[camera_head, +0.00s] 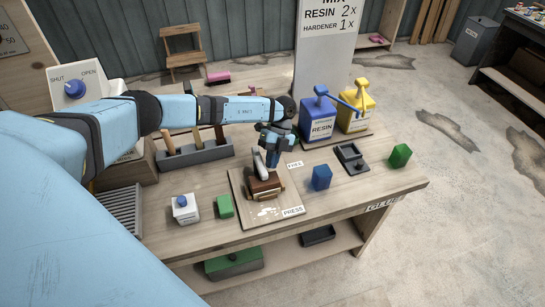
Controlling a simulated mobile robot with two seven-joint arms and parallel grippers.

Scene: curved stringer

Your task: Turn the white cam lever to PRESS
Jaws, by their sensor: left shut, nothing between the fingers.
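The white cam lever (259,162) stands up from a brown wooden press block (265,187) on a light board (240,194). It leans slightly, with its top toward the back. A FREE label (295,164) is behind and to the right, and a PRESS label (293,211) is at the board's front right. My left gripper (273,160) is shut and empty, pointing down just behind and to the right of the lever. I cannot tell whether it touches the lever. My right gripper is not in view.
A blue resin bottle (321,118) and a yellow bottle (355,110) stand behind on the right. A blue block (321,177), a black tray (351,158) and a green block (400,155) are to the right. A white box (185,208) and a green block (225,206) are to the left.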

